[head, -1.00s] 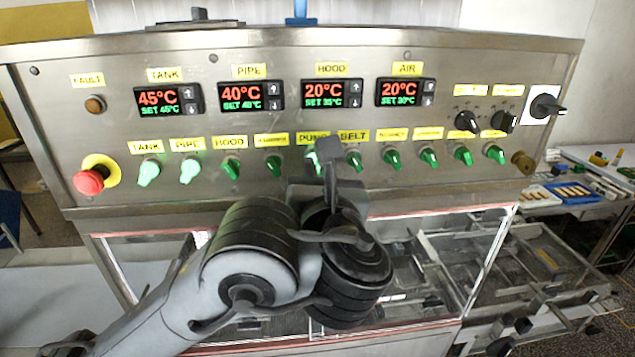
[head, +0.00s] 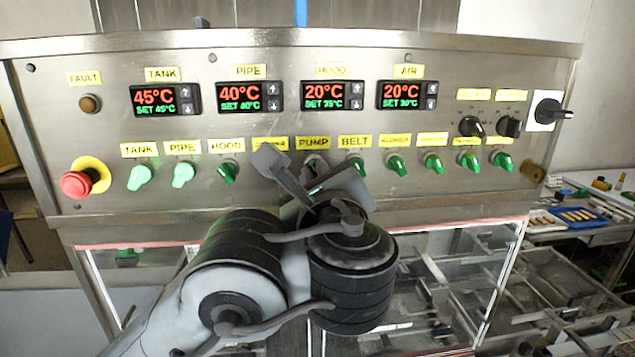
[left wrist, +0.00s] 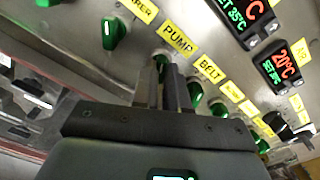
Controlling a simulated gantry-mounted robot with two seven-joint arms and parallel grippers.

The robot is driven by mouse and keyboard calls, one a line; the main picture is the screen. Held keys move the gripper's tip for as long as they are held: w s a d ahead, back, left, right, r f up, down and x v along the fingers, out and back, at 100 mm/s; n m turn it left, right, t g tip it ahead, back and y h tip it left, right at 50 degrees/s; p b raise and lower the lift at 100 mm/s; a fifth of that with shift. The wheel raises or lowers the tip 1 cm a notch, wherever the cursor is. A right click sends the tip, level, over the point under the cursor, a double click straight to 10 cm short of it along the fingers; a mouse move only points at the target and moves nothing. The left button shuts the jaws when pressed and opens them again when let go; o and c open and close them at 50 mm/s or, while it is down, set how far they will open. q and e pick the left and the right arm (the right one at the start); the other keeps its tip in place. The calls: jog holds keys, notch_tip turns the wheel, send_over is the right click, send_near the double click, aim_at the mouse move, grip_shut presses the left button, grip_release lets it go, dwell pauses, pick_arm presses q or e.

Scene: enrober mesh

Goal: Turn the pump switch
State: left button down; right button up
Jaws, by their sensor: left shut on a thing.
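The pump switch is a green knob under the yellow PUMP label (head: 313,142) on the steel control panel. In the head view my left gripper (head: 312,180) mostly hides it. In the left wrist view the green pump switch (left wrist: 160,58) shows at the tips of the two dark fingers, below the PUMP label (left wrist: 179,38). My left gripper is shut on the switch, with its hand rolled and tilted in front of the panel. The exact angle of the knob is hidden. My right gripper is not in view.
The belt switch (head: 355,165) is close on the right, and the hood switch (head: 228,172) is further left. A red emergency button (head: 76,184) is at far left. Four-zone displays run above, including the tank display (head: 165,98). Black selector knobs (head: 470,126) are at right.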

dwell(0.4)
pick_arm(q)
jog(key=c, duration=1.2)
grip_release()
jog(key=shift+o, duration=0.2)
jog(key=shift+s, duration=0.1)
jog(key=s+d, duration=0.1)
jog(key=s, duration=0.9)
jog(key=shift+s+d+b, duration=0.15)
jog(key=shift+s+b, duration=0.1)
jog(key=shift+b, duration=0.15)
